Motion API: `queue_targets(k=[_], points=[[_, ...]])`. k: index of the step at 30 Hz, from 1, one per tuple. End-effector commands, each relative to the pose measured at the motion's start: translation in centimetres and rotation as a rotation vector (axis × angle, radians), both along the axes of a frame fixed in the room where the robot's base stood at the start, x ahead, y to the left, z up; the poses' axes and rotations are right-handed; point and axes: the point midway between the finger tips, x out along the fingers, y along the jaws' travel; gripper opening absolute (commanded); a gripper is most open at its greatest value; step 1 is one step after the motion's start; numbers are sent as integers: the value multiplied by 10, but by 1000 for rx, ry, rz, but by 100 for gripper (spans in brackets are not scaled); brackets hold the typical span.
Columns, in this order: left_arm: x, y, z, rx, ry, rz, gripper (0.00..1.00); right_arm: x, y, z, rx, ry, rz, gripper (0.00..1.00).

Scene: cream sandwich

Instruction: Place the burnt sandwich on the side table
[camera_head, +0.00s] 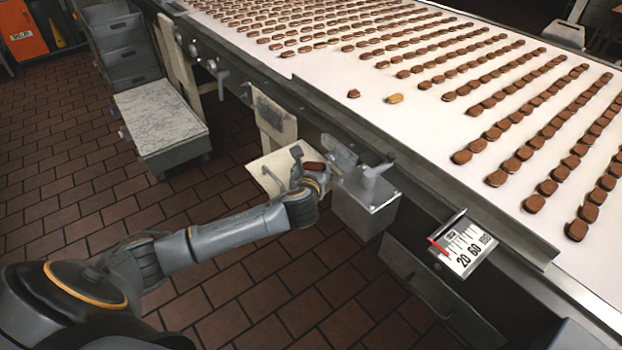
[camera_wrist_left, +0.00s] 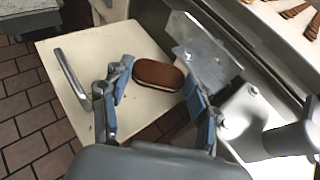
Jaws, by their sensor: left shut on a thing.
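The burnt sandwich (camera_head: 314,166) is a brown oval biscuit with a pale cream layer. It also shows in the left wrist view (camera_wrist_left: 158,75), between the fingers of my left gripper (camera_wrist_left: 157,84). My left gripper (camera_head: 311,170) is shut on it, over a cream side table (camera_head: 268,172) beside the conveyor. That table also shows in the left wrist view (camera_wrist_left: 62,100), with a shadow below the sandwich. Any gap between sandwich and table is hard to judge. My right gripper is not in view.
The conveyor (camera_head: 335,75) carries many rows of brown biscuits. A grey metal box (camera_head: 365,208) stands close right of my left gripper. A metal handle (camera_wrist_left: 72,78) sits on the table's left side.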

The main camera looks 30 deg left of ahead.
Motion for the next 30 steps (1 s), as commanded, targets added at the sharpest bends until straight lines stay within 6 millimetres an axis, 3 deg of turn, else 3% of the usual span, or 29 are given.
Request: queue_targets(k=[6,11,16,29,30], points=[[19,14,-28,0,-1,1,46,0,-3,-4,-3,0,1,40],[26,19,-39,0,0,2,46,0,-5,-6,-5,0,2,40],[25,19,-64,0,3,1,46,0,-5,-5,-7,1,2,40],[25,18,-72,0,0,0,46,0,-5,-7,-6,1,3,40],[25,18,-71,0,0,-1,66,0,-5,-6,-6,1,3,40]])
